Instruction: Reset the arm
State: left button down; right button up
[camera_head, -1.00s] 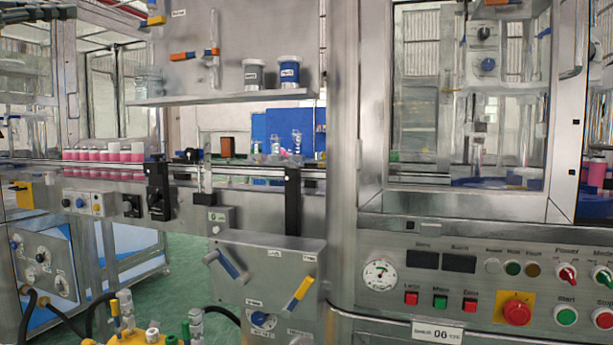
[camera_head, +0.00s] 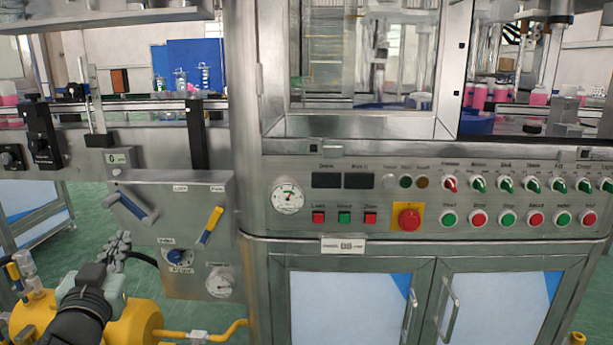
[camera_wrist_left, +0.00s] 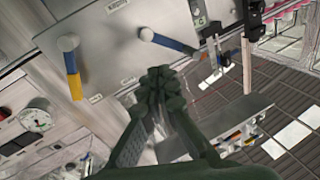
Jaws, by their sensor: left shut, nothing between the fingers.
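My left gripper (camera_head: 118,248) is at the lower left of the head view, in front of the grey lever box (camera_head: 185,200). It is shut and empty. In the left wrist view its fingertips (camera_wrist_left: 160,82) meet, with the lever box (camera_wrist_left: 120,50) behind them. A blue-handled lever (camera_head: 132,207) and a yellow-and-blue lever (camera_head: 212,225) are on the box, both apart from the gripper. My right gripper is in neither view.
The machine's control panel (camera_head: 430,190) with a red emergency knob (camera_head: 409,217) is at centre right, above cabinet doors (camera_head: 345,305). Yellow pipework (camera_head: 135,322) lies low at the left. Pink bottles (camera_head: 480,96) stand behind glass.

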pick_arm(q)
jog(key=s+d+f+g, duration=0.25)
jog(key=s+f, duration=0.25)
jog(key=f, duration=0.3)
jog(key=s+d+f+g, duration=0.2)
jog(key=s+f+g, duration=0.25)
jog(key=f, duration=0.35)
jog(key=s+d+f+m+g+h, duration=0.1)
jog(key=s+d+f+g+h, duration=0.15)
jog(key=s+f, duration=0.4)
jog(key=s+d+f+m+g+h, duration=0.1)
jog(key=s+d+f+m+g, duration=0.2)
jog(key=s, duration=0.6)
notch_tip(320, 180, down, 12)
jog(key=s+a+n+g+p, duration=0.2)
jog(key=a+g+p, duration=0.1)
jog(key=p, duration=0.2)
jog(key=shift+s+y, duration=0.3)
jog(key=shift+y, duration=0.05)
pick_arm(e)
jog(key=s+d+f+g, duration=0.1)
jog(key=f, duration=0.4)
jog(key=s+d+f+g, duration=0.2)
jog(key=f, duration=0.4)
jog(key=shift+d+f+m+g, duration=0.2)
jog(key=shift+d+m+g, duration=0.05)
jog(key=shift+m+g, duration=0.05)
